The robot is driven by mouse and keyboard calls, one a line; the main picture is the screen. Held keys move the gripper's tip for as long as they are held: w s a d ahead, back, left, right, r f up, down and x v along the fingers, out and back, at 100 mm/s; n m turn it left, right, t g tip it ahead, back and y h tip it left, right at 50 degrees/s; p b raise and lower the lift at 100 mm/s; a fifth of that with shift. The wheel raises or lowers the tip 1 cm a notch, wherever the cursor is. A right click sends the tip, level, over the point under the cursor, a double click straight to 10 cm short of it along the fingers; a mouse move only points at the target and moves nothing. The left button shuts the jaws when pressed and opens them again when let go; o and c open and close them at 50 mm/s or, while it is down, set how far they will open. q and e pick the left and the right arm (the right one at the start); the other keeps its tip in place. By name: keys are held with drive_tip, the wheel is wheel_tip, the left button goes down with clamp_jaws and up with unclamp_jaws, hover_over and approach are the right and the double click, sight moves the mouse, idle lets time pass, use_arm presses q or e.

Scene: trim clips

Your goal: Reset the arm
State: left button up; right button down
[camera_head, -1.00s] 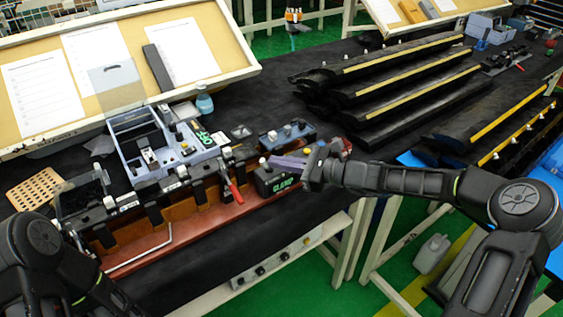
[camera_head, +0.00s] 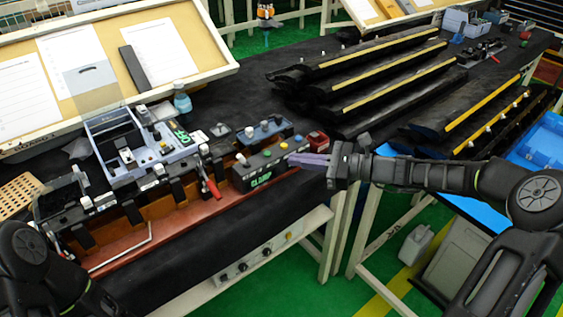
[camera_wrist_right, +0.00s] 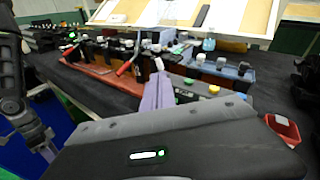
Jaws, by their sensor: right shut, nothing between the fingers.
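My right gripper (camera_head: 302,160) has purple fingers and reaches in from the right, at the front edge of the black table. Its fingers are shut and empty, just right of the dark control box (camera_head: 258,174) marked CLAMP. In the right wrist view the closed purple fingers (camera_wrist_right: 157,97) point at the box's side; contact cannot be told. My left arm (camera_head: 28,255) shows at the lower left, but its gripper is not visible.
A reddish-brown fixture (camera_head: 165,222) with black clamps and a red-handled lever lies left of the box. A small red bin (camera_head: 318,139) is close behind my right gripper. Black trim strips (camera_head: 375,85) lie farther back. Dark table surface between them is clear.

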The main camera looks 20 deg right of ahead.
drive_tip(key=shift+v, duration=0.9)
drive_tip(key=s+f+n+g+h, duration=0.2)
drive_tip(key=s+f+n+h, duration=0.15)
drive_tip(key=f, duration=0.95)
drive_tip(key=s+f+n+g+h, duration=0.2)
drive_tip(key=s+f+n+h, duration=0.15)
drive_tip(key=f, duration=0.85)
drive_tip(key=s+a+f+n+g, duration=0.1)
drive_tip(key=s+a+f+n, duration=0.3)
drive_tip(key=s, duration=0.4)
drive_tip(key=s+a+f+n+g+h, duration=0.1)
drive_tip(key=s+a+f+n, duration=0.3)
drive_tip(key=s, duration=0.4)
drive_tip(key=s+a+f+n+g+h, duration=0.1)
drive_tip(key=s+a+f+n+g, duration=0.2)
drive_tip(key=s+a+f+n, duration=0.2)
drive_tip(key=s+a, duration=0.2)
drive_tip(key=a, duration=0.1)
drive_tip(key=shift+s+n, duration=0.4)
